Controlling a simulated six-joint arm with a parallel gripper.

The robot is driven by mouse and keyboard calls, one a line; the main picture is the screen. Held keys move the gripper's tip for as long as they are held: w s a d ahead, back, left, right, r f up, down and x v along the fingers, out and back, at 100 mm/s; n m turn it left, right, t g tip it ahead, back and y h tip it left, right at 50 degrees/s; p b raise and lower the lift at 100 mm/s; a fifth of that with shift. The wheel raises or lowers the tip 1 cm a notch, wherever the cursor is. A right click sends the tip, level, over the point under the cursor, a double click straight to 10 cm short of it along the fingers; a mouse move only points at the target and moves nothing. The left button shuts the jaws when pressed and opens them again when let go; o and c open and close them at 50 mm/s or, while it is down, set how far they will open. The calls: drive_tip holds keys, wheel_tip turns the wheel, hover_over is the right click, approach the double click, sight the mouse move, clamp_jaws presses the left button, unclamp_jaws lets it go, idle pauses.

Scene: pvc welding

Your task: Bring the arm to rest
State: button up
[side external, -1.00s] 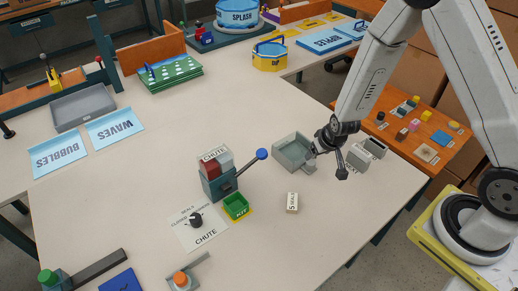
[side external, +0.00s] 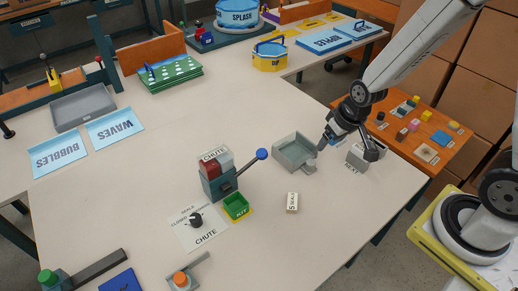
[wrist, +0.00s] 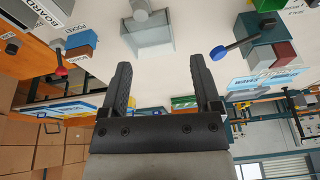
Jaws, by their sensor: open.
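My gripper (side external: 347,150) hangs above the right part of the pale table, its fingers spread and nothing seen between them. The wrist view shows its two black fingers (wrist: 158,60) apart, with an empty gap. In the side view a grey tray (side external: 289,165) with a handle sits on the table just left of my gripper. In the wrist view this tray (wrist: 151,45) lies beyond the fingertips. A small grey block with a label (side external: 356,163) stands below and right of the gripper, partly hidden by it.
An orange side table (side external: 440,150) with small parts is at right. The table's front right is clear.

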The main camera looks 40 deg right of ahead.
drive_tip(key=s+r+n, duration=0.1)
drive_tip(key=s+r, duration=0.3)
drive_tip(key=s, duration=0.1)
drive_tip(key=shift+s+a+r+g, duration=0.25)
drive_tip(key=shift+a+r+g, duration=0.05)
drive_tip(key=shift+r+g, duration=0.1)
